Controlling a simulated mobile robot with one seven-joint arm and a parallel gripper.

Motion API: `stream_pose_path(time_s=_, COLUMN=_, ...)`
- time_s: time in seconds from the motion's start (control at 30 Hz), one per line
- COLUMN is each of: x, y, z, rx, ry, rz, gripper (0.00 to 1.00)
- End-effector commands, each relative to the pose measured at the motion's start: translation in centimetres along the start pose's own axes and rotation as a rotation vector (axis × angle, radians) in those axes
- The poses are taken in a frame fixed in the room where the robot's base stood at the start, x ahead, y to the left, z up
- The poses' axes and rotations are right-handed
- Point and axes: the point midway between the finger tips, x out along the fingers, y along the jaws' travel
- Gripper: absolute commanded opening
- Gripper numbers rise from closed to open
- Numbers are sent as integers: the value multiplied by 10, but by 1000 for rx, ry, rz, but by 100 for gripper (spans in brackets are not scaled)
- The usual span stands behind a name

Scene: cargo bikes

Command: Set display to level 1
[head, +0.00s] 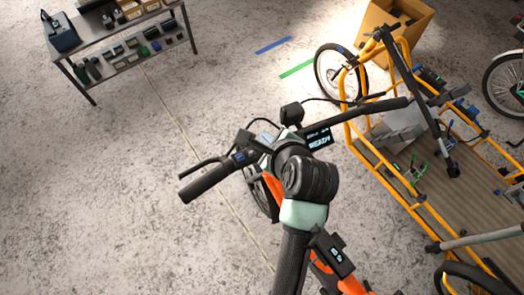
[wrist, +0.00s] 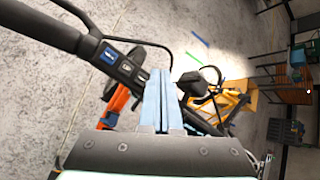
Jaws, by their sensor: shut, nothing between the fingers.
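The dark display (head: 319,138) on the bike's handlebar is lit and seems to read "READY"; I cannot make out a level. In the head view my wrist partly covers the middle of the handlebar. A button pad (wrist: 123,66) with a blue-lit button (wrist: 108,56) and paler ones sits beside the left handgrip (wrist: 40,25). The pad also shows in the head view (head: 242,154). My gripper (wrist: 157,72) is shut and empty, its pale blue fingers just right of the pad in the wrist view. I cannot tell whether the fingertips touch anything.
The orange bike frame (head: 325,274) lies below, with a small dark box (head: 336,255) showing lit digits. A yellow cargo bike (head: 420,210) stands close on the right. A cardboard box (head: 395,25) and a shelf table (head: 120,45) stand behind. Floor at left is clear.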

Motion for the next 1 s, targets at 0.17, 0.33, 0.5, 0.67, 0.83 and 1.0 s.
stream_pose_path(time_s=0.17, x=10, y=8, z=-7, rx=0, ry=-1, rz=0, gripper=0)
stream_pose_path(time_s=0.33, x=11, y=8, z=-8, rx=0, ry=-1, rz=0, gripper=0)
stream_pose_path(time_s=0.5, x=11, y=8, z=-7, rx=0, ry=-1, rz=0, gripper=0)
stream_pose_path(time_s=0.67, x=11, y=8, z=-7, rx=0, ry=-1, rz=0, gripper=0)
stream_pose_path(time_s=0.83, x=11, y=8, z=-7, rx=0, ry=-1, rz=0, gripper=0)
stream_pose_path(time_s=1.0, x=11, y=8, z=-7, rx=0, ry=-1, rz=0, gripper=0)
